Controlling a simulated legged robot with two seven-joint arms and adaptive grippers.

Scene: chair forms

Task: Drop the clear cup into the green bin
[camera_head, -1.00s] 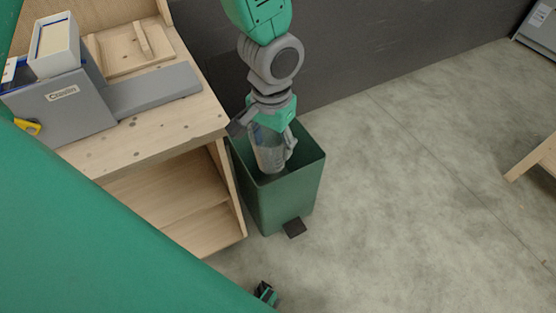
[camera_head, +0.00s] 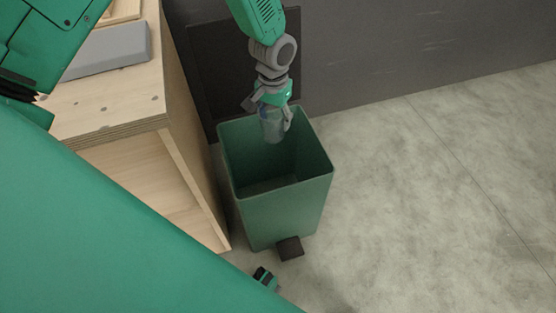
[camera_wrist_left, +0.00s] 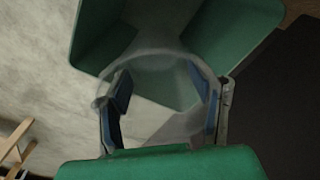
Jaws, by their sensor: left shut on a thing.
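The clear cup (camera_head: 273,130) is held upright, mouth hidden by the fingers, in my left gripper (camera_head: 270,110) in the head view. It hangs above the far part of the green bin's (camera_head: 283,212) opening. In the left wrist view the see-through cup (camera_wrist_left: 158,58) sits between the blue finger pads of my left gripper (camera_wrist_left: 162,98), which is shut on it. The green bin (camera_wrist_left: 225,25) shows beyond the cup there. The bin's visible inside looks empty.
A wooden workbench (camera_head: 112,118) with a grey board (camera_head: 105,50) on it stands left of the bin. A black pedal (camera_head: 290,248) sticks out at the bin's foot. A dark wall (camera_head: 400,50) runs behind. The concrete floor (camera_head: 430,200) to the right is clear.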

